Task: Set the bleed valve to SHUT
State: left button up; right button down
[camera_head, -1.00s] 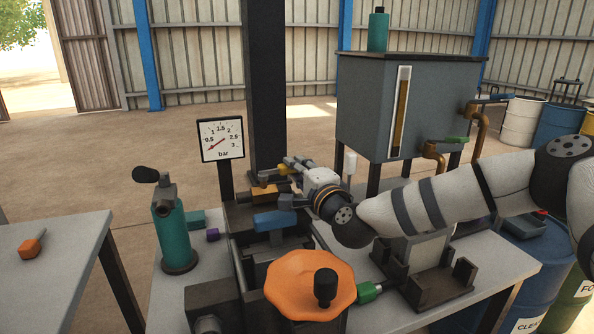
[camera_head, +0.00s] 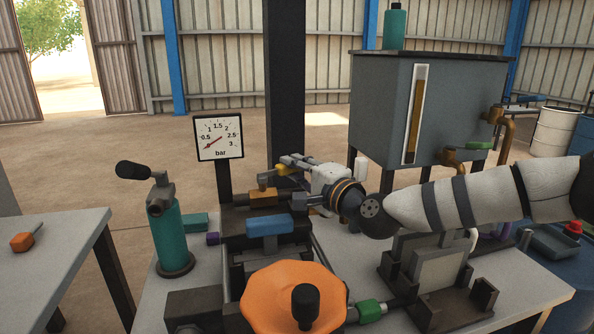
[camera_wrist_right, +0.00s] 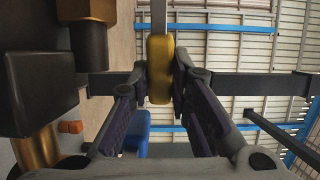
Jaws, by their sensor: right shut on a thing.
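A yellow lever handle (camera_wrist_right: 160,68) on a thin grey stem shows in the right wrist view; I take it for the bleed valve's handle, though no label can be read. My right gripper (camera_wrist_right: 160,90) is shut on it, one dark finger pad on each side. In the head view my right gripper (camera_head: 294,168) reaches in from the right, beside the press column, with a bit of yellow (camera_head: 281,168) at its fingers. The fingers partly hide the handle there, and SHUT or open marks do not show. My left gripper is out of view.
A black press column (camera_head: 285,95), a gauge (camera_head: 218,137), a blue-topped part (camera_head: 269,225) and an orange handwheel (camera_head: 291,299) crowd this area. A grey tank (camera_head: 440,110) stands behind at right.

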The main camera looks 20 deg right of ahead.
jog(key=c, duration=1.5)
grip_release()
jog(key=shift+s, duration=0.1)
